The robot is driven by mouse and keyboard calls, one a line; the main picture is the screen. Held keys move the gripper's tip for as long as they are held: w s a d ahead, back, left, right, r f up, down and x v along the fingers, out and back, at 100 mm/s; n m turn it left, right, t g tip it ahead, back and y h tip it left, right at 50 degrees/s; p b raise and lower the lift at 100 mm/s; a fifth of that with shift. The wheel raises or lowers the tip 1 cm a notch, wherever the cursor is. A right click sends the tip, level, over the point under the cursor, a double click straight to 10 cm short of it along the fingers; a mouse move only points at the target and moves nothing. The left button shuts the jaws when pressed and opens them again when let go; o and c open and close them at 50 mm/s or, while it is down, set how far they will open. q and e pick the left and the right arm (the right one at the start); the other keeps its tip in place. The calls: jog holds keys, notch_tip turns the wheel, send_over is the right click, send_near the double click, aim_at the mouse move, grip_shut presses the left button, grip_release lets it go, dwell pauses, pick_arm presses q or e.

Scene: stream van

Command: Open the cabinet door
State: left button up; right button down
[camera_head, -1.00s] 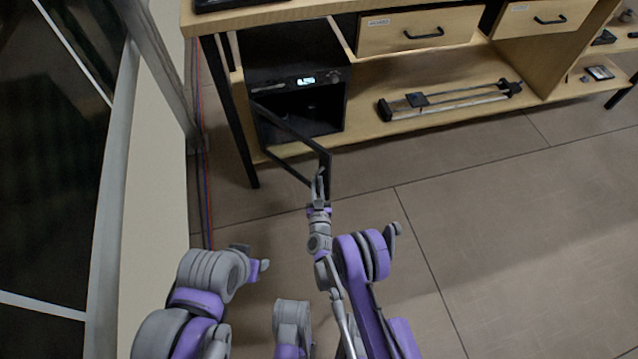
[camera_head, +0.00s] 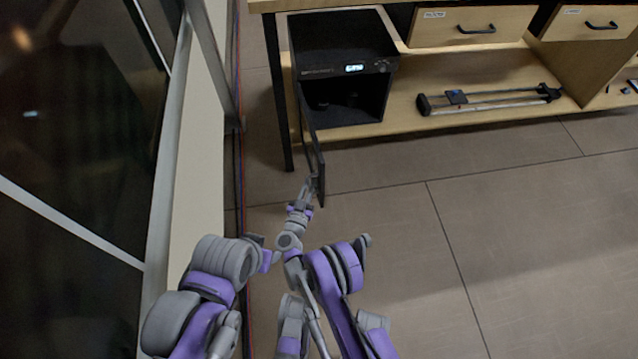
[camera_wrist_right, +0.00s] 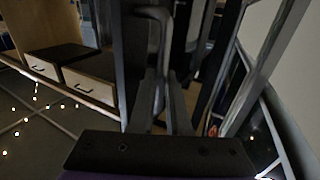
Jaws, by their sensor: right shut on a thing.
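The black cabinet (camera_head: 338,42) stands on the lower shelf of the wooden bench and has a small lit display on its front. Its dark framed door (camera_head: 312,150) is swung wide open toward me, hinged on the left side. The dark inside is visible, with shapes too dim to make out. In the right wrist view the gripper fingers (camera_wrist_right: 165,105) are around a dark upright part of the door. My left arm shows at the lower left, but I cannot make out its fingers.
A wooden bench with drawers (camera_head: 473,26) runs along the back. A rail-like device (camera_head: 490,98) lies on its lower shelf (camera_head: 440,125). A wall and window frame are close on the left, with cables along the floor. The tiled floor (camera_head: 500,220) at right is clear.

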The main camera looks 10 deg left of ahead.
jog(key=shift+s+a+m+h, duration=0.3)
jog(key=shift+a+h, duration=0.1)
jog(key=shift+a, duration=0.3)
jog(key=c, duration=0.9)
grip_release()
